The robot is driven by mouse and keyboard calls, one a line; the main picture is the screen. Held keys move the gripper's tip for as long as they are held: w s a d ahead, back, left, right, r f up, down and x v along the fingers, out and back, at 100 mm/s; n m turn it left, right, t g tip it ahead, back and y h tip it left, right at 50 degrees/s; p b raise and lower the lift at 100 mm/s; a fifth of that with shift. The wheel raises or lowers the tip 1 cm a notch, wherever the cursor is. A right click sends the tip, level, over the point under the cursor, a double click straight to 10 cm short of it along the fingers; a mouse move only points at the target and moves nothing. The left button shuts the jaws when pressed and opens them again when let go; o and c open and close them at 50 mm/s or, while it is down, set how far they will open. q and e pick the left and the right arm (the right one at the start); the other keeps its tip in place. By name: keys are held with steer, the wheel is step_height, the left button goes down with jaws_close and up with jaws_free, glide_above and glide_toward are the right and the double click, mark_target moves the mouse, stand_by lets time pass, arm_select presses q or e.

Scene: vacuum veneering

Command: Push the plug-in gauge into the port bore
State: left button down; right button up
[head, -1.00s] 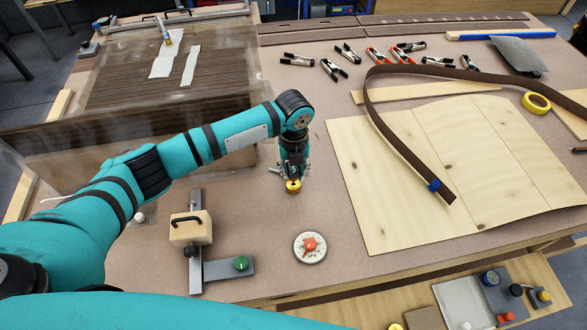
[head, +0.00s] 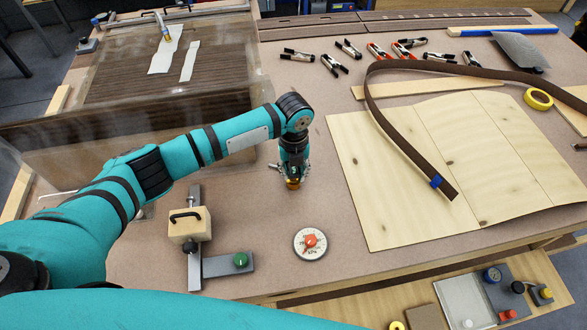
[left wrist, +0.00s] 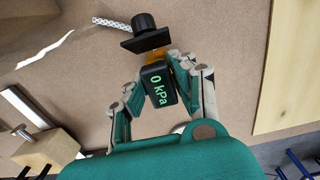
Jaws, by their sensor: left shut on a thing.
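The plug-in gauge (left wrist: 158,86) is a small black block with a green "0 kPa" display. In the left wrist view it sits between the fingers of my left gripper (left wrist: 156,92), which is shut on it. An amber piece (left wrist: 154,54) shows at its far end, partly hidden. Beyond that shows a black plate with a round black knob (left wrist: 144,23); I cannot tell whether they touch the gauge. In the head view the left gripper (head: 291,172) points down over bare table, with amber (head: 293,184) at its tip. I cannot make out the port bore. My right gripper is not in view.
A wooden block with a black handle (head: 189,228) stands left on a metal fixture. A pale veneer sheet (head: 385,190) lies right. A clear-covered dark panel (head: 120,125) lies behind my left arm.

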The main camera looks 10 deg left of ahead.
mark_target(294, 169)
arm_select(q)
steer(key=shift+f, duration=0.25)
steer(key=c, duration=1)
jaws_free()
steer(key=shift+r, duration=0.1)
step_height(294, 169, up, 12)
steer(key=shift+f, duration=0.1)
steer(key=shift+f, duration=0.1)
